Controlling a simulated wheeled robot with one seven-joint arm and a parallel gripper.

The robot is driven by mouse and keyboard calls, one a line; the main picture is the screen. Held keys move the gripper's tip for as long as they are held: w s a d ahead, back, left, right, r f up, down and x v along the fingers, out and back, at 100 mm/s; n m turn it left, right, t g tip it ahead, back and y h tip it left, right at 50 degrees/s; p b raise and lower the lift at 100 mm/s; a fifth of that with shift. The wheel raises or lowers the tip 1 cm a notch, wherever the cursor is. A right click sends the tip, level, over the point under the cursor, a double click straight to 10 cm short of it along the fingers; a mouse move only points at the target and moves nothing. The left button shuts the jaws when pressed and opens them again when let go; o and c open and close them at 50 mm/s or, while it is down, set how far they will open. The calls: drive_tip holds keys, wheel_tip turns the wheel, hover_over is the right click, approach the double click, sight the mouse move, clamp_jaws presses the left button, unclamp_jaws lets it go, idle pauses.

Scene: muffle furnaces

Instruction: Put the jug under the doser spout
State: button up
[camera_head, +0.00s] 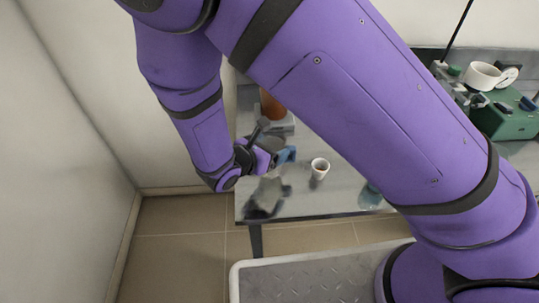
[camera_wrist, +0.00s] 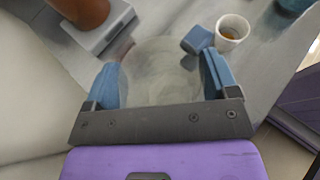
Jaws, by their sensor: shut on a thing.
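My gripper (camera_wrist: 161,84) is shut on a clear, round-rimmed vessel, which I take to be the jug (camera_wrist: 160,62). Its blue fingers press on the left and right sides of the jug in the wrist view. In the head view the jug (camera_head: 264,197) is a blurred grey, see-through shape just below my gripper (camera_head: 280,168), over the near left part of the bench. I cannot tell there whether its base touches the bench. I cannot make out the doser spout for sure; my arm hides much of the bench.
A brown cylinder (camera_head: 271,105) stands on a grey base (camera_head: 285,122) behind my gripper. A small white cup (camera_head: 320,168) with brown contents stands to its right on the bench (camera_head: 340,195). A green device (camera_head: 508,120) is at far right. A wall is on the left.

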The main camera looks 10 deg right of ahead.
drive_tip(key=shift+f, duration=1.45)
drive_tip(key=shift+s+f, duration=0.1)
drive_tip(key=o, duration=0.8)
drive_tip(key=v, duration=1.2)
